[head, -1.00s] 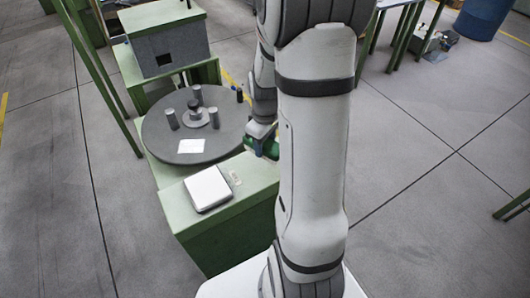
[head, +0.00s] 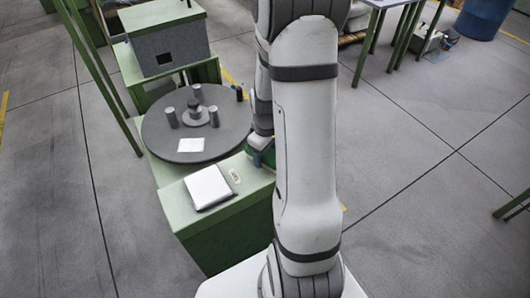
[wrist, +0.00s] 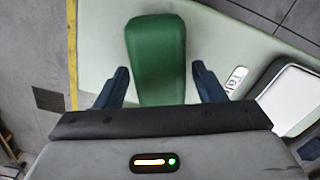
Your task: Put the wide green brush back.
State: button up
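The wide green brush (wrist: 157,45) shows in the wrist view as a smooth green block over the pale green bench top (wrist: 222,40). Its near end lies between the two dark blue fingers of my gripper (wrist: 160,72). The fingers are apart, one on each side of the brush, with a narrow gap visible at least on the right. Whether the brush rests on the bench is hard to tell. In the head view my gripper (head: 258,152) is low at the bench's right back corner. The arm hides most of the brush there.
A white flat box (head: 208,187) and a small pale item (head: 235,176) lie on the bench left of my gripper. Behind is a round grey turntable (head: 160,135) with several grey cylinders and a white sheet. A grey box (head: 165,45) stands further back.

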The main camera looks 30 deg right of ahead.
jog(key=shift+o, duration=0.4)
jog(key=shift+r, duration=0.15)
jog(key=shift+r, duration=0.25)
notch_tip(320, 180, up, 11)
jog(key=s+a+r+m+t, duration=0.3)
jog(key=s+a+r+m, duration=0.2)
jog(key=s+a+r, duration=0.5)
jog(key=s+a, duration=0.2)
jog(key=shift+a, duration=0.35)
dwell(0.5)
